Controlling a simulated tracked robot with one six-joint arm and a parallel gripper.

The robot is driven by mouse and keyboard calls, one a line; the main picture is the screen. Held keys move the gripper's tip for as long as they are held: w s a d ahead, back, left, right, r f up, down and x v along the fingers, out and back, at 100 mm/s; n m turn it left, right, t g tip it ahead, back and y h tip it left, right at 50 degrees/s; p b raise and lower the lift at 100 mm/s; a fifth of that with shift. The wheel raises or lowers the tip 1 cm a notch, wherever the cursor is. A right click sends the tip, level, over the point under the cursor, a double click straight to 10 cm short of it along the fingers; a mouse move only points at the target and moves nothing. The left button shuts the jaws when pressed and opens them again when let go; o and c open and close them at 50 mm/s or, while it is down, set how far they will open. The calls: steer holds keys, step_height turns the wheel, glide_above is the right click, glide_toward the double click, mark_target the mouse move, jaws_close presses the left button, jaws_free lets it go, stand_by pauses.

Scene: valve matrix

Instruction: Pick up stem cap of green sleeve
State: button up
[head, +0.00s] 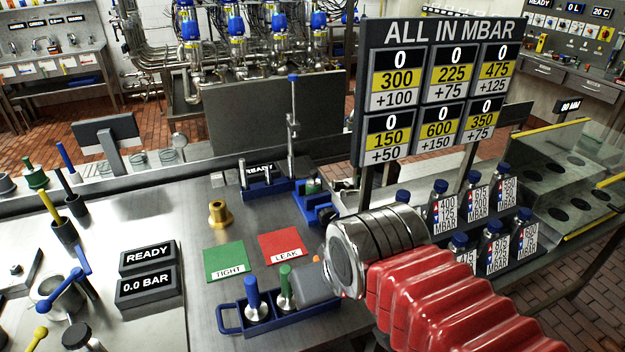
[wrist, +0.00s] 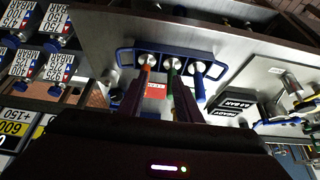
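In the wrist view, the green sleeve (wrist: 171,84) stands between an orange sleeve (wrist: 146,72) and the blue sleeve (wrist: 200,86). My gripper (wrist: 157,88) reaches toward the rack with its two dark fingers apart. The green sleeve lies close to the right finger in the picture; contact cannot be told. In the head view, my gripper (head: 315,283) is right of the green sleeve and hides most of the orange one.
A green TIGHT card (head: 225,258) and red LEAK card (head: 281,246) lie behind the rack. A brass fitting (head: 220,214) stands beyond. READY (head: 148,256) and 0.0 BAR (head: 150,287) displays are left.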

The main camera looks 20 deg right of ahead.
steer(key=shift+o, duration=1.4)
steer(key=shift+w+r, duration=0.15)
steer(key=shift+r, duration=0.05)
steer(key=shift+o, duration=0.9)
steer(key=shift+w+r, duration=0.25)
steer(key=shift+o, duration=0.6)
steer(key=w+d+r+m+g, duration=0.1)
steer(key=w+d+r, duration=0.1)
steer(key=w+r, duration=0.7)
steer(key=shift+w+r, duration=0.35)
steer(key=shift+w, duration=0.6)
steer(key=w+d+r+m+g, duration=0.1)
steer(key=w+d+r, duration=0.1)
steer(key=w, duration=0.4)
steer(key=w+d+r+g, duration=0.1)
steer(key=w+r, duration=0.2)
steer(key=w, duration=0.2)
steer(key=m+g, duration=0.3)
glide_above(314, 171)
step_height(314, 171, down, 8)
steer(key=shift+d+f, duration=0.1)
steer(key=shift+f, duration=0.15)
steer(key=shift+f, duration=4.1)
